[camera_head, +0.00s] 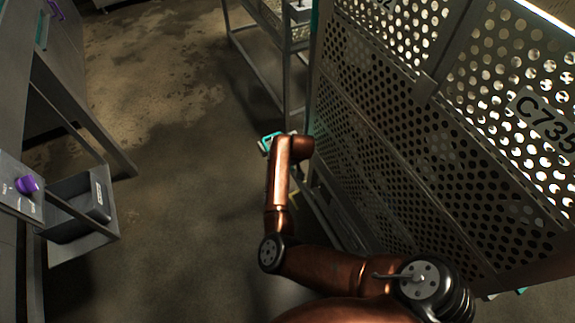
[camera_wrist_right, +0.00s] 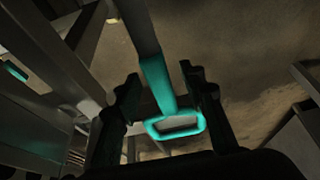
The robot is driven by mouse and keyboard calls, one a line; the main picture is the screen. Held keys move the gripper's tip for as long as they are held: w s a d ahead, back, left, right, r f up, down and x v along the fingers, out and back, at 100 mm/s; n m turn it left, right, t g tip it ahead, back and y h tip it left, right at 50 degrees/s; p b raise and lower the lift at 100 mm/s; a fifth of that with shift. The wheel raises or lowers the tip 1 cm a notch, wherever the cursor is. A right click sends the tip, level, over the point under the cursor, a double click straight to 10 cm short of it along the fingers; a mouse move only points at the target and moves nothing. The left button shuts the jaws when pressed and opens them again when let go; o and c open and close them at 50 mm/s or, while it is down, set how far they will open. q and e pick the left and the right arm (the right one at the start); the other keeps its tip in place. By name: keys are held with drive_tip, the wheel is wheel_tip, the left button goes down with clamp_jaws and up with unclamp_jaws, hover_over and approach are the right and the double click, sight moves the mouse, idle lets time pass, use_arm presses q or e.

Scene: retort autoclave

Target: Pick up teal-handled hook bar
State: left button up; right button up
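The hook bar is a grey bar with a teal loop handle. In the right wrist view its teal handle (camera_wrist_right: 176,125) lies between the two dark fingers of my right gripper (camera_wrist_right: 161,78), and the bar runs up and away from it. The fingers are apart, with a visible gap on each side of the bar. In the head view a small teal part of the handle (camera_head: 266,142) shows at the end of my copper right arm, which hides the right gripper and most of the bar. My left gripper is in neither view.
A tall perforated metal basket (camera_head: 400,130) marked C735 stands close to the right of my arm. A grey rack frame (camera_head: 262,70) is behind. A cabinet with a purple knob (camera_head: 27,184) and a grey bin (camera_head: 78,210) is at left. Open floor (camera_head: 170,150) lies between.

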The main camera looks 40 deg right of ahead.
drive_tip(key=shift+c, duration=0.5)
clamp_jaws()
drive_tip(key=shift+r, duration=0.1)
idle(0.3)
